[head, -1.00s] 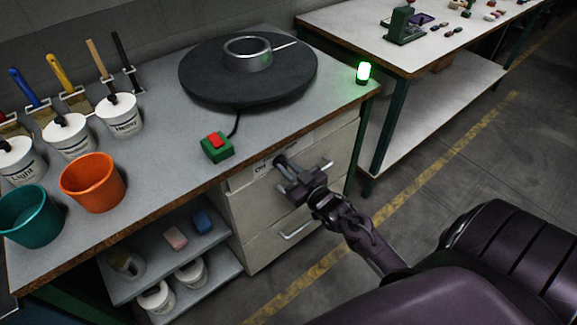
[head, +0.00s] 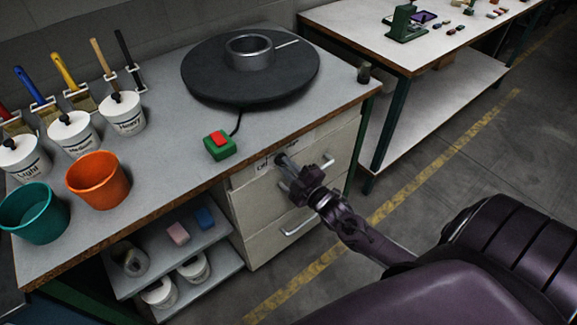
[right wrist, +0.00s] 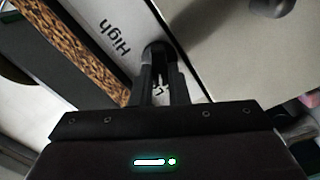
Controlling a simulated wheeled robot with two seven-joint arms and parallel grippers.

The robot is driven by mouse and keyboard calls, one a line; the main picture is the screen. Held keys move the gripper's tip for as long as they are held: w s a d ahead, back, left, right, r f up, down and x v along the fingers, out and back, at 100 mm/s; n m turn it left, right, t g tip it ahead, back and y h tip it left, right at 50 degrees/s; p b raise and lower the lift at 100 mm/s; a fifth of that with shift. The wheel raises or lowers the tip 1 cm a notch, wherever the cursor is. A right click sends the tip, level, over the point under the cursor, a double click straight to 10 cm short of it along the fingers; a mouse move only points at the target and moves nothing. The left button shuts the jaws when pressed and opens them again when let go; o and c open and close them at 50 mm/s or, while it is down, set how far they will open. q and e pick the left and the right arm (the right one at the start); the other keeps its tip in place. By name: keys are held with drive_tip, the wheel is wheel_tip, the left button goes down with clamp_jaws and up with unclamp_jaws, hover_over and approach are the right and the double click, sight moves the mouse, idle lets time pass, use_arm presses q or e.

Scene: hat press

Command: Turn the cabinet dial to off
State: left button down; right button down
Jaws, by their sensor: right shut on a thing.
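The dial is a small dark knob on the cabinet front, just under the bench edge; it shows in the head view (head: 281,158) and in the right wrist view (right wrist: 157,48). My right gripper (head: 287,167) is shut on the dial, and its fingers (right wrist: 158,75) cover part of it. The white label strip (right wrist: 123,58) around the dial reads "High", with another word mostly hidden behind the fingers. The dial's exact setting cannot be told. The signal lamp (head: 363,73) at the bench's right corner is dark. My left gripper is not in view.
The cabinet drawers (head: 285,220) have bar handles below and right of the dial. On the bench (head: 170,165) stand a round black turntable (head: 215,85), a green box with a red button (head: 219,146), an orange bucket (head: 98,183) and a teal bucket (head: 35,215).

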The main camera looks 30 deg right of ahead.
drive_tip(key=shift+n, duration=1.3)
drive_tip(key=shift+f+n, duration=0.1)
drive_tip(key=shift+n, duration=0.2)
drive_tip(key=c, duration=1.4)
unclamp_jaws()
drive_tip(key=s, duration=0.7)
drive_tip(key=shift+s+d, duration=0.3)
drive_tip(key=shift+s, duration=0.05)
